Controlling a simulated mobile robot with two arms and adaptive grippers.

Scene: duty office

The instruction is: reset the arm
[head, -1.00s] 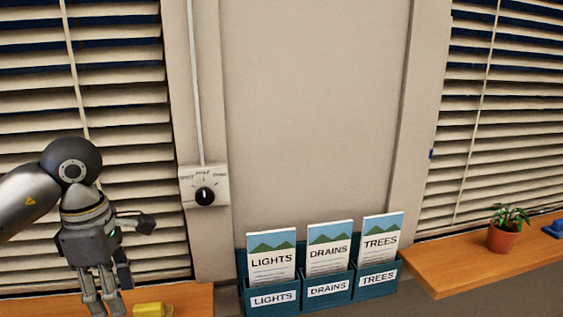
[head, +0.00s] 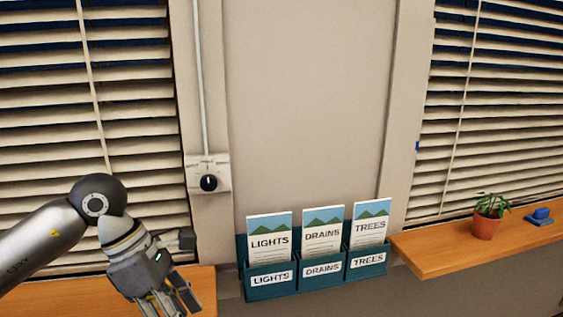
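My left arm comes in from the left, and its grey gripper (head: 172,301) points down and to the right in front of the left wooden sill (head: 203,285). Its fingers reach close to the bottom edge of the head view. I see nothing held between them, but how far they are parted is unclear. The gripper is left of and apart from the teal leaflet rack (head: 270,293). My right arm and gripper are not in view.
The rack holds LIGHTS (head: 269,238), DRAINS (head: 322,232) and TREES (head: 371,224) leaflets. A dial switch (head: 208,182) is on the wall above the gripper. The right sill (head: 440,258) bears a potted plant (head: 487,217) and a blue object (head: 540,217). Blinds cover both windows.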

